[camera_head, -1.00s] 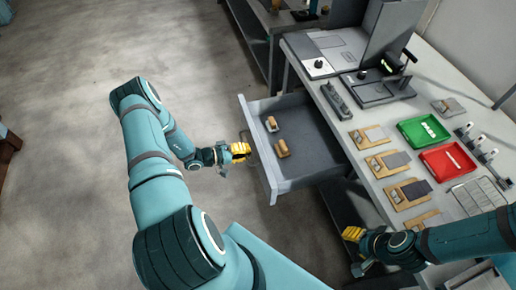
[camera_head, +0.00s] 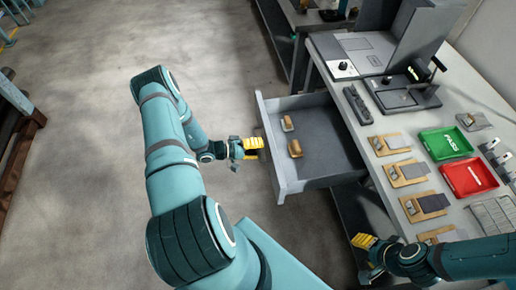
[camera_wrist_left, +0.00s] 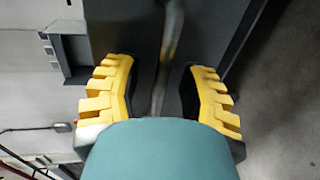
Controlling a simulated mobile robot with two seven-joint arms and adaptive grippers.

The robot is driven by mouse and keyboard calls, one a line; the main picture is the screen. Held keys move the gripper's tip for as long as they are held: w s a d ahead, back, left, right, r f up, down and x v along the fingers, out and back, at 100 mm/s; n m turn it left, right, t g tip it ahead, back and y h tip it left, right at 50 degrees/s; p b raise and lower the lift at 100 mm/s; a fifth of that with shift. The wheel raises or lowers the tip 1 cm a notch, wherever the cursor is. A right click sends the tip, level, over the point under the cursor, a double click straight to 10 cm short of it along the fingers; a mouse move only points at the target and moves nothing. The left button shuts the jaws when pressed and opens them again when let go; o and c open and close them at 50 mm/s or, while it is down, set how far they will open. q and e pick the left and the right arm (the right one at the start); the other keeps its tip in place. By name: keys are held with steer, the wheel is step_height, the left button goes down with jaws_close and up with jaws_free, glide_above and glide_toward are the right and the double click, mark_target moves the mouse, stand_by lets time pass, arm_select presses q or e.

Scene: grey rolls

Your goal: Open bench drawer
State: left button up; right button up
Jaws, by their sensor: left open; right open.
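The grey bench drawer (camera_head: 318,178) is pulled out from under the bench top, and its inside shows in the head view. Contact cannot be told. My right gripper (camera_head: 362,242) is low beside the bench's near edge, away from the drawer.
The bench top (camera_head: 345,76) carries a green tray (camera_head: 445,143), a red tray (camera_head: 468,178), several wooden boards with grey pieces, and a dark device (camera_head: 402,92). Open grey floor (camera_head: 120,80) lies left of the drawer. A dark shelf is under the bench.

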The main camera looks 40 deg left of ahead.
arm_select(q)
steer(key=v, duration=1.2)
stand_by(0.4)
